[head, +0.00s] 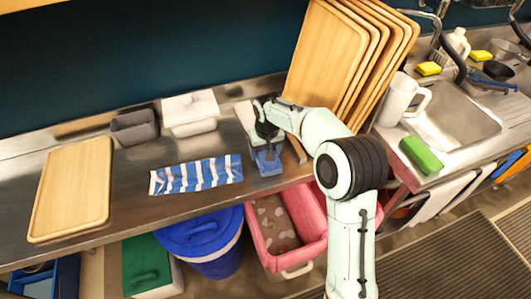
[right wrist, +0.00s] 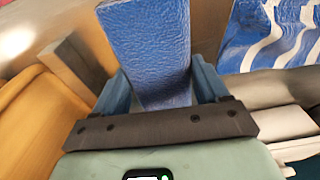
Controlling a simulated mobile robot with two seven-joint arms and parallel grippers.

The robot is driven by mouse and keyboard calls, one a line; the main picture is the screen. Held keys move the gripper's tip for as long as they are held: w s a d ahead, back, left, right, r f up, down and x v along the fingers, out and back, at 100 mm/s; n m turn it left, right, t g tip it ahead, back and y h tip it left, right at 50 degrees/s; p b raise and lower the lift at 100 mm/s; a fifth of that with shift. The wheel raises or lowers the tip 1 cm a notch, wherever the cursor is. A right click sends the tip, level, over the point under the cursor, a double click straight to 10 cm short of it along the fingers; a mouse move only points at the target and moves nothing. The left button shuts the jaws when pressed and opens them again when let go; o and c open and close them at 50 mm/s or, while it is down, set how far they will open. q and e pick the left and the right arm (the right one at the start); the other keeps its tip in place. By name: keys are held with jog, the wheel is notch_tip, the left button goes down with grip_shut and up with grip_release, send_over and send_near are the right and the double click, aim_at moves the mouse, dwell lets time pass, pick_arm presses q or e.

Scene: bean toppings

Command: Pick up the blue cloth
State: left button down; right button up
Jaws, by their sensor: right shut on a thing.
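The blue cloth (head: 268,164) looks like a folded, plain blue block at the front of the steel counter. My right gripper (head: 268,148) is above it in the head view. In the right wrist view the blue cloth (right wrist: 150,45) stands between the two blue fingers of the right gripper (right wrist: 162,88), which is shut on it. I cannot tell whether the cloth still touches the counter. My left gripper is not in view.
A blue-and-white striped cloth (head: 196,175) lies flat to the left, also in the right wrist view (right wrist: 270,35). A wooden tray (head: 72,190) lies far left. Wooden boards (head: 325,52) stand behind my right arm. A pink bin (head: 256,240) and a blue-lidded bin (head: 203,232) are below the counter.

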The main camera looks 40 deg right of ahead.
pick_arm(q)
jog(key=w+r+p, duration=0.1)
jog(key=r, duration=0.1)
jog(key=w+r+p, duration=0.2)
pick_arm(e)
notch_tip(320, 180, up, 18)
jog(key=shift+r, duration=0.25)
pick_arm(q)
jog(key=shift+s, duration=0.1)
